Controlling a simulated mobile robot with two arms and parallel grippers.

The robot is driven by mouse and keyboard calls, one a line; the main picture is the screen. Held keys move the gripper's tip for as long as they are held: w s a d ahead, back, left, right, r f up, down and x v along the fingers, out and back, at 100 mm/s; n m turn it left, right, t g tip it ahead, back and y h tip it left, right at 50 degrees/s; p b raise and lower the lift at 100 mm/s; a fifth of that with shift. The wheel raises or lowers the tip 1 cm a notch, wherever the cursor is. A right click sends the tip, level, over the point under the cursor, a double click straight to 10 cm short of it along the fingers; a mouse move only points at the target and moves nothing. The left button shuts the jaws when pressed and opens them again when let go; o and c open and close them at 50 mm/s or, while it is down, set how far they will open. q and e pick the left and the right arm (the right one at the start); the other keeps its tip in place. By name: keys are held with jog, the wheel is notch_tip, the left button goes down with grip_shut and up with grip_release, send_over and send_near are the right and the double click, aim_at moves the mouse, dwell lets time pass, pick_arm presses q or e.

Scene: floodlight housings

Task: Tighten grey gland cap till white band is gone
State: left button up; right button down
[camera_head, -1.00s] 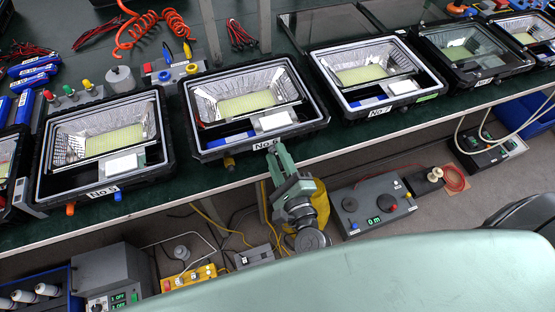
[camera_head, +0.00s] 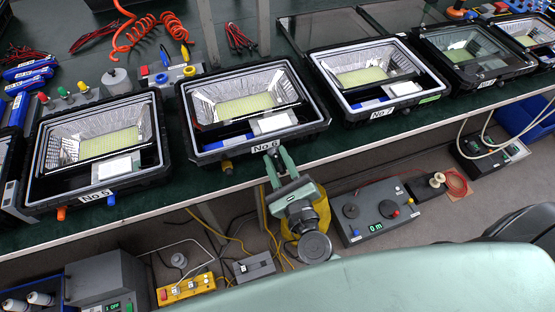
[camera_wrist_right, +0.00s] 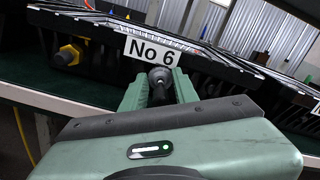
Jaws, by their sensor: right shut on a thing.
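The floodlight housing No 6 (camera_head: 312,128) stands at the bench's front edge, open side up. My right gripper (camera_head: 273,160) is at its front wall, just below the No 6 label. In the right wrist view my right gripper (camera_wrist_right: 160,88) is shut on the grey gland cap (camera_wrist_right: 160,74), which sits between the fingertips under the label. The fingers hide most of the cap, and I cannot make out a white band. A yellow gland (camera_wrist_right: 68,55) on the same wall is left of the gripper. My left gripper is not in view.
Housing No 5 (camera_head: 32,180) stands to the left and No 7 (camera_head: 440,88) to the right. The green bench (camera_head: 340,150) ends in a pale edge. Below are a grey box with a green display (camera_head: 352,222), a yellow switch box (camera_head: 185,290) and loose cables.

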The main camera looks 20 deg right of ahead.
aim_at(283, 174)
jog(key=shift+f, duration=0.1)
jog(key=c, duration=1.1)
grip_release()
jog(key=s+b, duration=0.2)
jog(key=s, duration=0.5)
jog(key=shift+d+f, duration=0.1)
jog(key=shift+d, duration=0.05)
jog(key=shift+s, duration=0.45)
